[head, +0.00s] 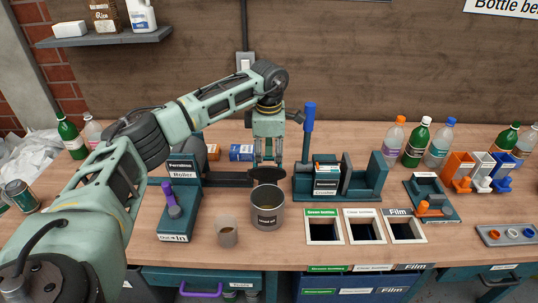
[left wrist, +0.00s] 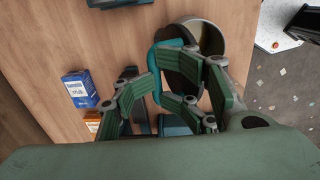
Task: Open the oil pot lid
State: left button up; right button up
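The grey oil pot (head: 267,216), labelled "Used oil", stands upright near the front middle of the table. Its dark round lid (head: 267,174) is raised at the back of the rim, and the pot's mouth shows open. In the left wrist view the pot (left wrist: 222,45) is at the upper right, with the brown lid (left wrist: 180,72) and a teal handle-like loop (left wrist: 158,62) beside it. My left gripper (head: 268,160) points down just behind the lid. In the left wrist view its fingers (left wrist: 180,88) are apart, near the lid; contact is unclear. My right gripper is out of view.
A small cup (head: 227,233) stands left of the pot, and a roller station (head: 180,210) is farther left. A teal rack with a blue-handled tool (head: 308,130) stands to the right. Sorting openings (head: 325,229) lie at front right. A blue box (head: 241,152) is behind.

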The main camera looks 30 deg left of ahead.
pick_arm(q)
jog(key=shift+w+a+r, duration=0.1)
jog(key=shift+w+a, duration=0.1)
jog(key=w+a+r+p, duration=0.3)
jog(key=w+r+p, duration=0.1)
jog(key=w+r, duration=0.1)
jog(key=shift+w+a, duration=0.2)
jog(key=shift+w, duration=0.2)
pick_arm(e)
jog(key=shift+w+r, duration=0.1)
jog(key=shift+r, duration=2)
pick_arm(q)
jog(key=shift+p, duration=0.35)
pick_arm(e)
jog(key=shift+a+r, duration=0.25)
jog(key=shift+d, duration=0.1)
